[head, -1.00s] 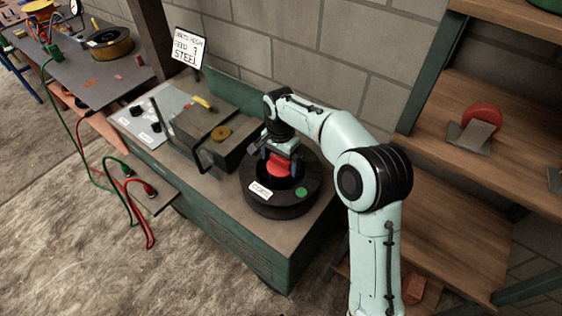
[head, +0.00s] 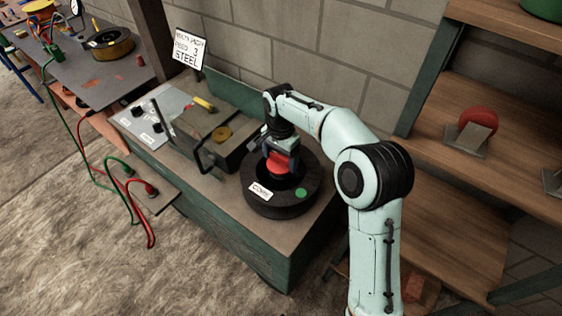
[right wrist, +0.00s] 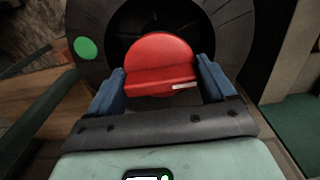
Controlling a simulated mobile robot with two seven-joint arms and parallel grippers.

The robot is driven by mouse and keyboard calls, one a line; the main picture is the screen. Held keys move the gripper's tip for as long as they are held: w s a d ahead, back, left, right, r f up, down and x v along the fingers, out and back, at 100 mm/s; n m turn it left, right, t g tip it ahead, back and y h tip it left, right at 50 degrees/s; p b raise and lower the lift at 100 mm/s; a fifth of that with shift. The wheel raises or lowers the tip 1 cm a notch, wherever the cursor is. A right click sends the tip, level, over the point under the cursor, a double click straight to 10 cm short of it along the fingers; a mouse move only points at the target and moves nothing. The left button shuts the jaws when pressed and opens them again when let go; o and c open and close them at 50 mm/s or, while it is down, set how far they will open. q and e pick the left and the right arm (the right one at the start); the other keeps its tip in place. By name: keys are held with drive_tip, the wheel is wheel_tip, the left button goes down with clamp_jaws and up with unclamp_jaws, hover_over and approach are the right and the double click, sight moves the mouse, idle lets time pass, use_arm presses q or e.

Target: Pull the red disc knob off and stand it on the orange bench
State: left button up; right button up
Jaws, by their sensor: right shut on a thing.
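The red disc knob (head: 278,163) is at the middle of a black ring-shaped reel (head: 280,208) with a green dot and a white label. My right gripper (head: 281,157) points down over the ring and is shut on the knob. In the right wrist view the knob (right wrist: 159,60) sits between the blue fingers of the gripper (right wrist: 163,78), in front of the ring's dark centre. I cannot tell whether the knob is still attached there. A bench with a grey top (head: 112,72) and orange parts below stands at far left. My left gripper is not in view.
The ring lies on a green cabinet (head: 230,225), beside a box with a black handle (head: 212,135) and a sign (head: 188,48). Another red disc (head: 478,122) stands on the wooden shelf at right. Red and green cables (head: 128,190) hang at left.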

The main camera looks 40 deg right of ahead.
sight(281, 156)
drive_tip(key=shift+r+p, duration=1.35)
drive_tip(key=shift+r, duration=0.75)
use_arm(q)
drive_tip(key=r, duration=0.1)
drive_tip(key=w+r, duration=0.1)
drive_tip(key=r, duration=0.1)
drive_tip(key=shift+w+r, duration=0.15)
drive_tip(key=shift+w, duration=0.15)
